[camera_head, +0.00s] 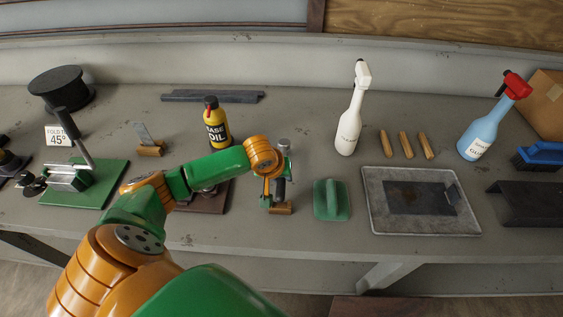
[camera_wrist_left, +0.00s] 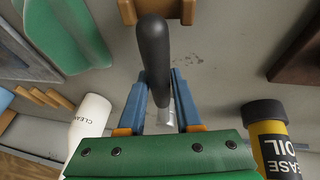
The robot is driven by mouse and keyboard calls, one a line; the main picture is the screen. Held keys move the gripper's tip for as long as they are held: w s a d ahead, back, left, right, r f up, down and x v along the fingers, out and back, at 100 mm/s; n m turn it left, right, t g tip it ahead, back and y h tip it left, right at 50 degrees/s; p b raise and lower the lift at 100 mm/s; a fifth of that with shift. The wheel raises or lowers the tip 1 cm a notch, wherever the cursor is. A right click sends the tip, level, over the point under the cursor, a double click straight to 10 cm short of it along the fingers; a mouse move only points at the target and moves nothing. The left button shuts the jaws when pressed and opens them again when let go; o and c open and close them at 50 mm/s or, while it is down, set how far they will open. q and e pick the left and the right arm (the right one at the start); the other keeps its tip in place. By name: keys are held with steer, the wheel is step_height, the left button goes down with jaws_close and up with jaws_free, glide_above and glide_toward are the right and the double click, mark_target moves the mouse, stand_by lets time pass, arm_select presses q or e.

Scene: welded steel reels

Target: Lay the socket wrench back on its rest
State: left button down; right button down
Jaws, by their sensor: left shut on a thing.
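The socket wrench has a black handle (camera_head: 279,188) and a bright metal shaft. In the wrist view the handle (camera_wrist_left: 153,50) stretches up past my fingers, with the shaft behind it between them. My left gripper (camera_head: 272,182) is shut on the wrench over the bench; its blue fingers also show in the wrist view (camera_wrist_left: 160,88). A small wooden rest (camera_head: 281,209) stands on the bench just below the gripper in the head view. Its wood shows at the wrist view's top edge (camera_wrist_left: 128,11), by the handle's end. Whether the wrench touches it, I cannot tell. My right gripper is out of view.
A yellow oil bottle (camera_head: 216,125) stands behind my arm. A brown plate (camera_head: 213,205) lies left of the rest. White (camera_head: 348,133) and blue (camera_head: 481,135) spray bottles stand farther right.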

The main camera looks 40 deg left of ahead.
arm_select(q)
steer(key=shift+f+b, duration=0.3)
steer(key=shift+f, duration=0.45)
steer(key=c, duration=0.5)
jaws_free()
steer(key=p+v, duration=0.5)
steer(key=p, duration=0.2)
steer(key=shift+r+p, duration=0.3)
steer(key=shift+r, duration=0.1)
steer(key=shift+s+v, duration=0.2)
steer(key=shift+v, duration=0.95)
steer(key=shift+f, duration=0.15)
